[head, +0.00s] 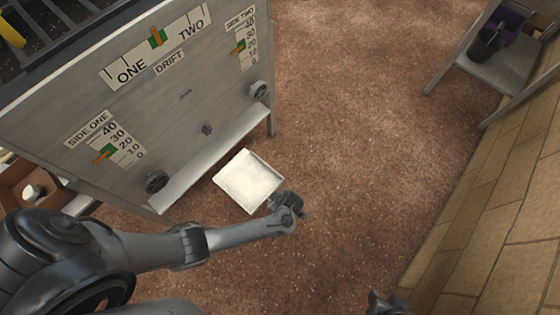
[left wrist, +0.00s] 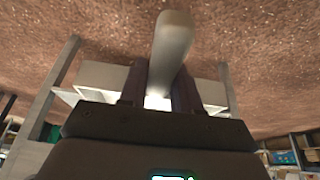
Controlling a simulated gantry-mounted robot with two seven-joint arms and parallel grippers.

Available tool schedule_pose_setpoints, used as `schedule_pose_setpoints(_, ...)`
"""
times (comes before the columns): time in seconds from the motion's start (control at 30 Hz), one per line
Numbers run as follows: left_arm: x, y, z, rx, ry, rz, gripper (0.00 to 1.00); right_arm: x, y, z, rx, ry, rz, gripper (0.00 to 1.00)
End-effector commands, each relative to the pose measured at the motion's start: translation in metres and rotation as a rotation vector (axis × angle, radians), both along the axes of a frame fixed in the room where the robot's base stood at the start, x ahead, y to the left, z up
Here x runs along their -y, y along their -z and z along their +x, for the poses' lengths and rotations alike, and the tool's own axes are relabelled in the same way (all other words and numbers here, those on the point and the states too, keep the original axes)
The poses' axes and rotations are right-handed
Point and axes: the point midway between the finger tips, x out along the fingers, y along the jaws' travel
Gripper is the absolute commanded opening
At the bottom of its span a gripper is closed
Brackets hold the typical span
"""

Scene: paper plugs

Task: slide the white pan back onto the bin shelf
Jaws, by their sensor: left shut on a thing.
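The white pan (head: 247,180) is a shallow square tray, out in front of the pale bin shelf (head: 190,178) that runs along the foot of the grey machine panel. My left gripper (head: 283,203) is shut on the pan at its near right corner, in the head view. In the left wrist view, a pale rounded bar (left wrist: 172,45) shows between the dark fingers of my left gripper (left wrist: 160,88); I cannot tell whether it is the pan's handle. My right gripper (head: 385,302) shows only in part at the bottom edge, and its jaws are unclear.
The grey panel (head: 190,95) carries scales and dark knobs, including one (head: 155,181) near the shelf's left end. Open brown floor (head: 340,130) lies to the right, before a tan block wall (head: 500,210).

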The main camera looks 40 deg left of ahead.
Motion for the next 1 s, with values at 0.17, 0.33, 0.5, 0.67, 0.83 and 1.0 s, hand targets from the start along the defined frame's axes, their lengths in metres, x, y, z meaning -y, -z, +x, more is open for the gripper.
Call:
schedule_pose_setpoints(0.17, -0.020, 0.014, 0.001, 0.000, -0.001, 0.001, 0.02, 0.001, 0.016, 0.000, 0.000, -0.004, -0.005, 0.43)
schedule_pose_setpoints(0.33, -0.038, 0.024, 0.004, 0.002, -0.001, 0.001, 0.02, 0.001, 0.028, 0.000, 0.000, -0.004, -0.005, 0.43)
schedule_pose_setpoints(0.5, -0.056, 0.034, 0.005, 0.001, -0.002, 0.001, 0.02, 0.001, 0.041, 0.000, 0.000, -0.003, -0.004, 0.43)
schedule_pose_setpoints(0.67, -0.072, 0.043, 0.006, 0.001, -0.002, 0.001, 0.02, 0.000, 0.054, 0.000, 0.000, -0.001, -0.001, 0.43)
schedule_pose_setpoints(0.83, -0.092, 0.043, 0.008, 0.002, -0.001, 0.001, 0.02, -0.001, 0.059, 0.000, -0.001, 0.001, 0.002, 0.43)
schedule_pose_setpoints(1.0, -0.112, 0.044, 0.010, 0.001, -0.002, 0.001, 0.02, -0.001, 0.067, 0.000, -0.001, 0.003, 0.004, 0.43)
